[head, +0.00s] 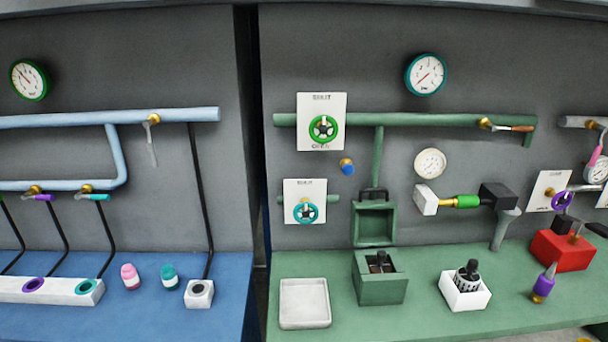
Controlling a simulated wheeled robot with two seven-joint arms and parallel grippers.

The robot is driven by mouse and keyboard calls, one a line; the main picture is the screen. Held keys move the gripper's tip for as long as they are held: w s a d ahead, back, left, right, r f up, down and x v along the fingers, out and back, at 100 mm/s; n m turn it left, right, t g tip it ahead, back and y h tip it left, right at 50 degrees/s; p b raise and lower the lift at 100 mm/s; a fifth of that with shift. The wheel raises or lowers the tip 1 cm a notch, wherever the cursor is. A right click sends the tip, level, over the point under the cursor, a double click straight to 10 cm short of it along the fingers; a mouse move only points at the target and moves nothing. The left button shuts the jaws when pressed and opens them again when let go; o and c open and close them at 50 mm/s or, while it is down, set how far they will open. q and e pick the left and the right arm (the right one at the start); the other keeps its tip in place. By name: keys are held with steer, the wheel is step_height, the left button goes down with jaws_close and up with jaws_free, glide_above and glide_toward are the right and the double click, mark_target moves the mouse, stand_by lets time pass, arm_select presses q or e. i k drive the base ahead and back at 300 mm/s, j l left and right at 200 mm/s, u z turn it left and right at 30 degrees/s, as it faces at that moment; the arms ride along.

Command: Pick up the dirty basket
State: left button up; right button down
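Two small dark-topped pieces could be baskets. One (380,263) stands in an open green box (381,292) on the green bench; it looks dark brown, and its lower part is hidden by the box walls. The other (467,274) stands upright in a white box (466,300) to the right; it has a black knob and a light, dark-patterned body. I cannot tell for certain which one is dirty. Neither of my grippers is in view.
A shallow, empty whitish tray (304,304) lies left of the green box. The box's green lid (375,222) stands raised behind it. A purple-and-brass piece (543,284) and a red box (562,250) stand at right. A gap separates the blue bench (140,312) from the green bench (425,275).

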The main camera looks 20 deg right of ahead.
mark_target(379, 265)
steer(key=i+l, duration=0.15)
steer(key=l, duration=0.2)
steer(key=i+l, duration=0.15)
steer(key=l, duration=0.15)
steer(key=i+l, duration=0.15)
steer(key=l, duration=0.2)
steer(key=i+l, duration=0.15)
steer(key=l, duration=0.2)
steer(key=i+l, duration=0.15)
steer(key=l, duration=0.2)
steer(key=i+l, duration=0.15)
steer(key=l, duration=0.15)
steer(key=k+l+u, duration=0.2)
steer(key=k+l, duration=0.7)
steer(key=l, duration=0.1)
